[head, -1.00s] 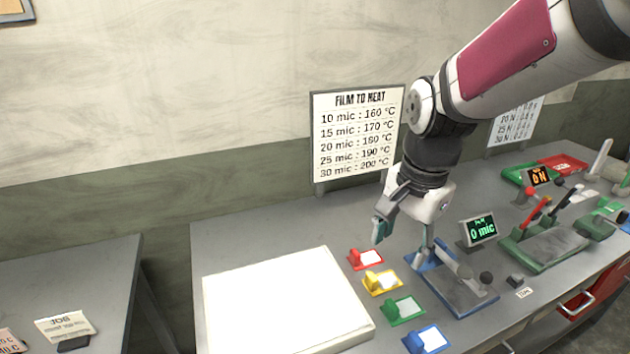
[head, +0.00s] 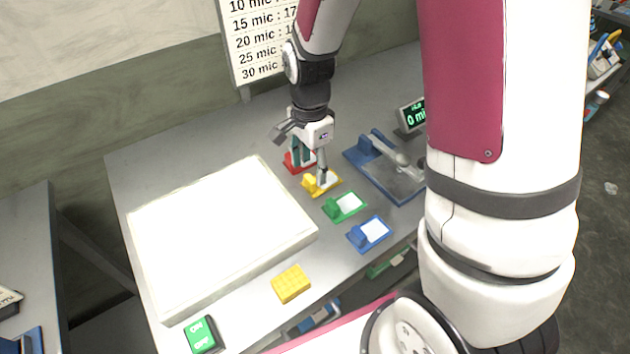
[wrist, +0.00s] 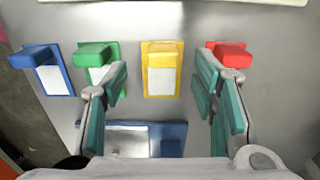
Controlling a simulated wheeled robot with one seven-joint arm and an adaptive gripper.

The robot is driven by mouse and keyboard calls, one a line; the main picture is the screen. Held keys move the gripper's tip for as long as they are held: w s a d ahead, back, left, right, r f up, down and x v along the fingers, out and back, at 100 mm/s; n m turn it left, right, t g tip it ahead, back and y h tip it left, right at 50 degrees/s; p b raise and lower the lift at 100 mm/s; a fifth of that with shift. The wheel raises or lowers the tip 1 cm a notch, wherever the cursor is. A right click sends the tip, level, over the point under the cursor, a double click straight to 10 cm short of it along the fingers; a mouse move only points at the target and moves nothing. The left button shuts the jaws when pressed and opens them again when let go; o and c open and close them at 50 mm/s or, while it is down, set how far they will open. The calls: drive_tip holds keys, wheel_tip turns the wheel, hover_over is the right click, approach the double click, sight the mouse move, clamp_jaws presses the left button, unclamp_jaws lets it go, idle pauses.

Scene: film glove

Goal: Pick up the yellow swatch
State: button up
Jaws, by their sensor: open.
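The yellow swatch (head: 321,182) is a yellow-framed piece with a white face and a raised yellow block at one end. It lies on the grey table in a row of swatches. In the wrist view the yellow swatch (wrist: 162,68) sits between my two spread fingers and a little beyond them. My gripper (head: 310,170) is open and empty, hanging above the row and partly hiding the red and yellow swatches in the head view. In the wrist view my gripper (wrist: 163,95) has one finger over the green swatch and the other by the red swatch.
The red swatch (wrist: 228,56), green swatch (head: 345,206) and blue swatch (head: 370,234) flank the yellow one closely. A blue-based device (head: 400,185) stands to the right. A large white panel (head: 215,230) lies left. A yellow block (head: 291,284) and green button box (head: 202,335) sit near the front.

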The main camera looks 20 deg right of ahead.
sight(311, 177)
drive_tip(key=shift+w+d+f, duration=0.1)
drive_tip(key=shift+f, duration=1.25)
drive_tip(key=shift+w+d+f, duration=0.1)
drive_tip(key=shift+f, duration=1.25)
drive_tip(key=c, duration=1.1)
